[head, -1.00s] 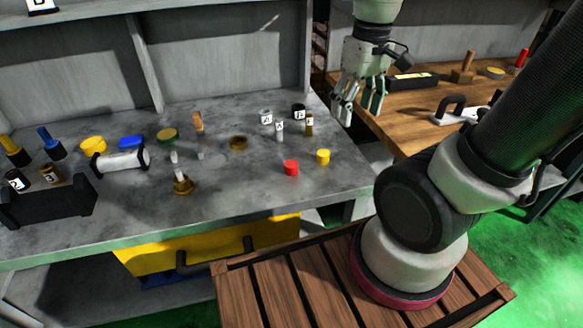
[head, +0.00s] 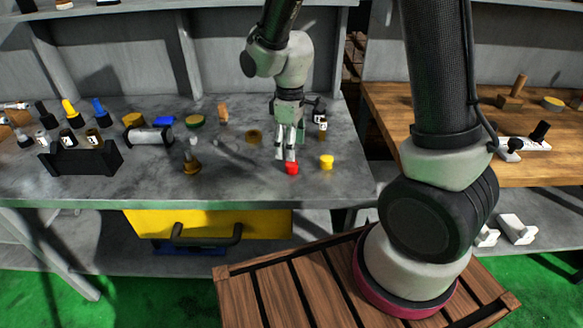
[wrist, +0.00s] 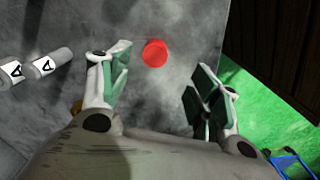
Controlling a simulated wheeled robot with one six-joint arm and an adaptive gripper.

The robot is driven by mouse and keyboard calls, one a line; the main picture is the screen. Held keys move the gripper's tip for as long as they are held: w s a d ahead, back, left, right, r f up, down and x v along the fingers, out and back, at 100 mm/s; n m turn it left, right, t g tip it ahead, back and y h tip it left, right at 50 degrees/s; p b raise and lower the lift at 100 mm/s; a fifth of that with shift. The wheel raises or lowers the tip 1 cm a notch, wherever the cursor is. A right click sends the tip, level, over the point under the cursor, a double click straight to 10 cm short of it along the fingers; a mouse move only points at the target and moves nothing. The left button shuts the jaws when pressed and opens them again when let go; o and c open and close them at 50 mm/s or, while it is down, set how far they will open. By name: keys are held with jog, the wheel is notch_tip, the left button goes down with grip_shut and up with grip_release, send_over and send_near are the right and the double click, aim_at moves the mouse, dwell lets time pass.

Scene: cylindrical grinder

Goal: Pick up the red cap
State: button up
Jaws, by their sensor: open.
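The red cap (head: 292,168) stands on the grey metal bench near its front edge. My gripper (head: 286,156) is just above and behind the cap in the head view, pointing down. In the wrist view the red cap (wrist: 155,53) lies ahead of the open fingers, a little nearer the left one, with bare bench around it. My gripper (wrist: 163,88) is open and empty there. I cannot tell the exact height between the fingertips and the cap.
A yellow cap (head: 327,162) stands just right of the red cap. A brass piece (head: 191,163) and a brown ring (head: 254,136) are to the left. Small labelled cylinders (wrist: 48,63) show in the wrist view. The bench front between them is clear.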

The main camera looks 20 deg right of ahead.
aim_at(292, 163)
jog(key=f, duration=0.7)
jog(key=shift+w+d+f, duration=0.3)
jog(key=shift+w, duration=0.05)
jog(key=shift+c, duration=0.5)
jog(key=c, duration=0.9)
